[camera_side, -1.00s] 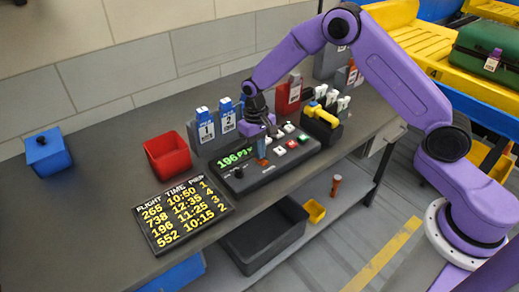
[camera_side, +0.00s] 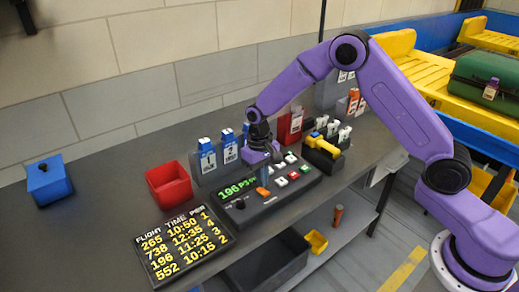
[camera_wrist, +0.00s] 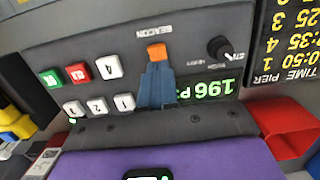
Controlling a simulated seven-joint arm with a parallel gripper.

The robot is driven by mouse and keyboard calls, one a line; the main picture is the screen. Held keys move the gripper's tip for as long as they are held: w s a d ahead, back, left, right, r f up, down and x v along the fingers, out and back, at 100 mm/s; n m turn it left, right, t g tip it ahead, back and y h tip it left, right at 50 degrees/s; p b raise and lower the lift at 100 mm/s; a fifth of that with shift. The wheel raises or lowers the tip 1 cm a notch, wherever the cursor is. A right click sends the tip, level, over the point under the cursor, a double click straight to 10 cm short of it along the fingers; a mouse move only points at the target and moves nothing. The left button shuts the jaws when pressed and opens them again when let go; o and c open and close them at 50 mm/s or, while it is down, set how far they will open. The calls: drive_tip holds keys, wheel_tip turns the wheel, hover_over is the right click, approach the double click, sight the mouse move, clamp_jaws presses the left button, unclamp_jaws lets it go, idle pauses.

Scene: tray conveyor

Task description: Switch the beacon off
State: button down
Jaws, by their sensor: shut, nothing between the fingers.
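The black control panel (camera_side: 240,217) lies on the bench and also fills much of the wrist view (camera_wrist: 60,45). An orange switch (camera_wrist: 156,50) sits beside the word BEACON on it; it also shows small in the side view (camera_side: 262,191). My gripper (camera_wrist: 156,68) is shut and empty, its blue fingers together. The fingertips are at the near edge of the orange switch in the wrist view; I cannot tell whether they touch it. In the side view my gripper (camera_side: 264,182) reaches down over the panel, just behind the switch. The fingers hide part of the panel.
The panel bears a black knob (camera_wrist: 219,47), a green display (camera_wrist: 212,88) and several white, red and green buttons. Blue-topped tags stand behind it, a red bin (camera_side: 168,186) to the left. A flight board (camera_side: 184,245) lies front left.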

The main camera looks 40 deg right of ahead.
wheel_tip(320, 180, up, 12)
drive_tip(key=w, duration=0.1)
drive_tip(key=shift+w, duration=0.3)
